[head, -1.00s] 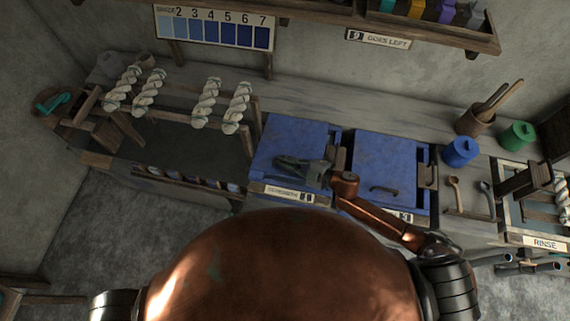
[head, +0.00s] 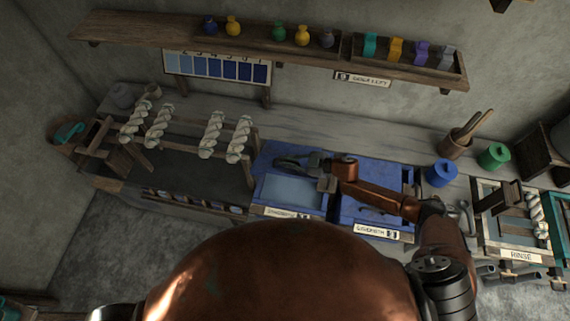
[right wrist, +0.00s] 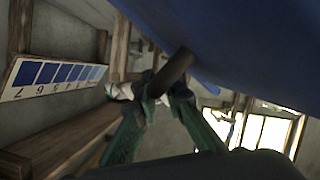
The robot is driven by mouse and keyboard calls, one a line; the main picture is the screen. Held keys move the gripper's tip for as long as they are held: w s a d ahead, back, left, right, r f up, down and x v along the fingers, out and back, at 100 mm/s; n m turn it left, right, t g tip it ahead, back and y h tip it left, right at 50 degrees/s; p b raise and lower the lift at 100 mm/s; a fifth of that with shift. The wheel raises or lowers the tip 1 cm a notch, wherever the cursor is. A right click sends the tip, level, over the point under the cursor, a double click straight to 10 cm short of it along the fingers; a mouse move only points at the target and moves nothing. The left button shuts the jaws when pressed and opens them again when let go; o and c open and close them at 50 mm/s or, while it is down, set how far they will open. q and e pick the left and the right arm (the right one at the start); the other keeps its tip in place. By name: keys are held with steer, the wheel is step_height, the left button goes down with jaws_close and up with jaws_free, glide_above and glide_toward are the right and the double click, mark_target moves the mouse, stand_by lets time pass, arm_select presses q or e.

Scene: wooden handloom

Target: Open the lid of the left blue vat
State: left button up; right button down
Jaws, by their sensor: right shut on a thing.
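The left blue vat (head: 258,196) stands open at the middle of the bench, with pale blue liquid (head: 292,191) showing inside. Its blue lid (head: 268,150) is raised at the back of the vat; it also fills the upper part of the right wrist view (right wrist: 245,40). My right gripper (head: 282,162) is over the back of the vat. In the right wrist view, its green fingers (right wrist: 165,98) are shut on the lid's dark bar handle (right wrist: 172,72). My left gripper is out of view.
The right blue vat (head: 362,213) stands beside it, partly under my right arm. White skeins (head: 212,135) hang on a rack to the left. A blue pot (head: 441,173) and a green pot (head: 495,156) stand to the right. A shelf (head: 300,50) with small bottles runs above.

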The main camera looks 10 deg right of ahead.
steer(key=shift+w+r, duration=0.25)
steer(key=shift+r, duration=0.05)
steer(key=shift+d, duration=0.1)
steer(key=c, duration=2.3)
jaws_free()
steer(key=shift+f, duration=0.1)
steer(key=v, duration=1.2)
steer(key=shift+d, duration=0.1)
steer(key=shift+o, duration=0.6)
